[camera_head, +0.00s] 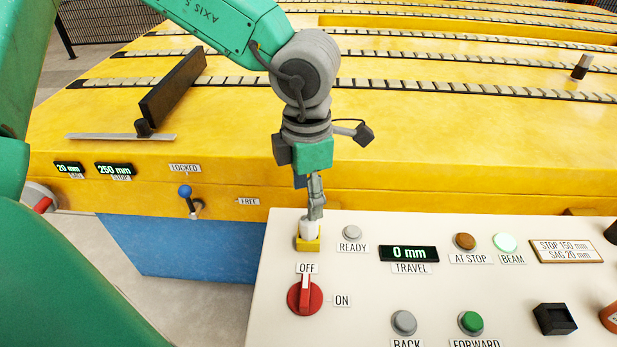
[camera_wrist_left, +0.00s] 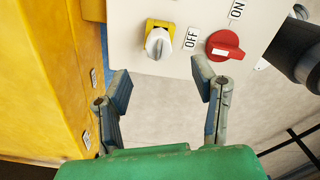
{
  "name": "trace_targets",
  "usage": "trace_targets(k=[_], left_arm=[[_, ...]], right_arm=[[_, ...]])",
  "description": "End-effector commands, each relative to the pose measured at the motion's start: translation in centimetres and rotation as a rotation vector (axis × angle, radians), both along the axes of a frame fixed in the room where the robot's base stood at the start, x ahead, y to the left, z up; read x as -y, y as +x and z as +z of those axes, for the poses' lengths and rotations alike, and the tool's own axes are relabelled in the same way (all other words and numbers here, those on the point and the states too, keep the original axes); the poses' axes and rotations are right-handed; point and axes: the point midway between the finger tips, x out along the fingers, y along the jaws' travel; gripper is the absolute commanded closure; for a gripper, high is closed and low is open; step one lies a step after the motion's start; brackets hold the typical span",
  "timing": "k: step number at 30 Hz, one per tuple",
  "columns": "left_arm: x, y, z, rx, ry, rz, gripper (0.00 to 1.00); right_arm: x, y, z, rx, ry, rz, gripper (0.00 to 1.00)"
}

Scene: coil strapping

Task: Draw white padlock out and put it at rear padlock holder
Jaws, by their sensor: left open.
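The white padlock (camera_head: 308,229) stands at the yellow holder (camera_head: 307,245) on the control panel's far left corner, just beyond the red OFF/ON switch. In the left wrist view the padlock (camera_wrist_left: 158,42) shows white and grey against the yellow holder (camera_wrist_left: 151,25). My left gripper (camera_head: 316,212) points down close over the padlock in the head view. In the wrist view its two fingers (camera_wrist_left: 163,82) are spread, nothing is between them, and the padlock lies beyond the tips. I cannot tell which thing is the rear padlock holder. My right gripper is not in view.
The red switch (camera_head: 305,298) points to OFF. A black block with a recess (camera_head: 555,319) stands at the panel's right, near several buttons and a TRAVEL display (camera_head: 409,253) reading 0 mm. A blue-knobbed lever (camera_head: 187,198) sits on the yellow bed's front (camera_head: 350,178).

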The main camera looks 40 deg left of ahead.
Motion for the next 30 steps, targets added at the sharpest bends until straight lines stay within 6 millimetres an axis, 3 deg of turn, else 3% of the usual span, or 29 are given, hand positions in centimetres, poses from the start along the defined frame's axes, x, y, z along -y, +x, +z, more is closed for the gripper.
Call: trace_targets(k=[3,12,26,30], left_arm=[[-0.1,-0.1,-3.0,-0.002,0.000,-0.001,0.47],[-0.1,-0.1,-7.3,0.000,0.000,-0.002,0.47],[-0.1,0.0,-8.2,0.001,0.000,-0.002,0.47],[-0.1,0.0,-8.2,0.001,0.000,-0.002,0.96]], right_arm=[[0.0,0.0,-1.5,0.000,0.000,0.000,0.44],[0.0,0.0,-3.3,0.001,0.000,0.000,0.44],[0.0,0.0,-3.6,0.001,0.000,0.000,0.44],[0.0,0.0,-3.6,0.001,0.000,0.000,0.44]])
